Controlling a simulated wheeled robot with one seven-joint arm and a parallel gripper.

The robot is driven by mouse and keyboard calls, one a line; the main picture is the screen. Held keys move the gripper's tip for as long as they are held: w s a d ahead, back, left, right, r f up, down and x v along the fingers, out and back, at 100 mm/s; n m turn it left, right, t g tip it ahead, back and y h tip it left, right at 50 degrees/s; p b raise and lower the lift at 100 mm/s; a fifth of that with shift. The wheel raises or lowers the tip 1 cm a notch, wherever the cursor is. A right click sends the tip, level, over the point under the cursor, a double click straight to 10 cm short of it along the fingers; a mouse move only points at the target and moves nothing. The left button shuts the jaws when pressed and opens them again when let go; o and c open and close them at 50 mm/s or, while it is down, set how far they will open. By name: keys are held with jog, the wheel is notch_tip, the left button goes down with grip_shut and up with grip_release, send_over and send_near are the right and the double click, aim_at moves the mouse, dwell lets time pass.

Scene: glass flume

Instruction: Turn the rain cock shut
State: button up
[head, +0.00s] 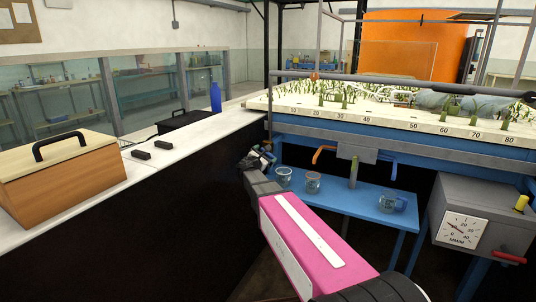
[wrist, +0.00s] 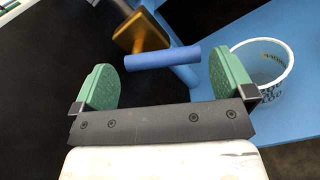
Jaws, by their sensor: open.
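A brass cock (wrist: 140,33) with a blue bar handle (wrist: 162,57) shows in the wrist view; no label names it as the rain cock. The handle lies nearly level, crosswise in the gap between my fingertips, apart from both green pads. I cannot tell how deep it sits between them. My gripper (wrist: 163,75) is open and empty. In the head view my gripper (head: 256,163) is beside the left end of the blue flume frame, and the cock is mostly hidden behind it. The flume (head: 400,114) has a pale bed with green plants and a number scale.
A blue shelf (head: 340,198) under the flume holds several cups, one (wrist: 264,68) right of my gripper. An orange pipe (head: 322,153) and a grey gauge box (head: 480,205) with a red handle (head: 510,257) are further right. A wooden box (head: 62,175) stands on the left counter.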

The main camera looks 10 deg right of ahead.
aim_at(268, 153)
jog(key=shift+x, duration=1.85)
jog(key=c, duration=1.1)
jog(key=shift+o, duration=0.3)
jog(key=shift+f+m, duration=0.1)
jog(key=shift+m, duration=0.2)
jog(key=m, duration=0.2)
jog(key=f+m, duration=0.1)
jog(key=m, duration=0.2)
jog(key=shift+w+a+f, duration=0.15)
jog(key=shift+a, duration=0.1)
jog(key=m, duration=0.3)
jog(key=shift+w+a+f+m, duration=0.2)
jog(key=shift+a+f+m, duration=0.1)
jog(key=shift+m, duration=0.1)
jog(key=shift+w+a+f+m, duration=0.1)
jog(key=shift+m, duration=0.65)
jog(key=shift+w+a+f+m, duration=0.1)
jog(key=shift+a+m, duration=0.05)
jog(key=shift+m, duration=0.6)
